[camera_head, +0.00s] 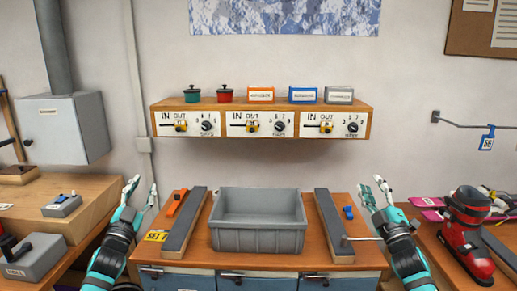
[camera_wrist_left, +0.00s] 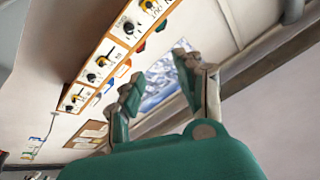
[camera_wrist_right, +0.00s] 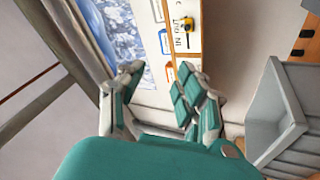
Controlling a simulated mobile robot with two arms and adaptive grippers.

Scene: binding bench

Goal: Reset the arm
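My left gripper (camera_head: 141,191) is raised at the left of the bench, fingers pointing up and spread apart, with nothing between them. In the left wrist view its open fingers (camera_wrist_left: 155,75) stand in front of the wall and shelf. My right gripper (camera_head: 374,190) is raised at the right of the bench, also open and empty. In the right wrist view its fingers (camera_wrist_right: 158,75) are apart with only wall and shelf behind. Neither gripper appears to touch anything.
A grey bin (camera_head: 260,238) stands on the wooden bench between two dark strips (camera_head: 184,222) (camera_head: 333,226). A shelf with dials (camera_head: 262,122) hangs above. A red ski boot (camera_head: 468,235) stands at right, a grey box (camera_head: 60,128) at left. The space above the bin is clear.

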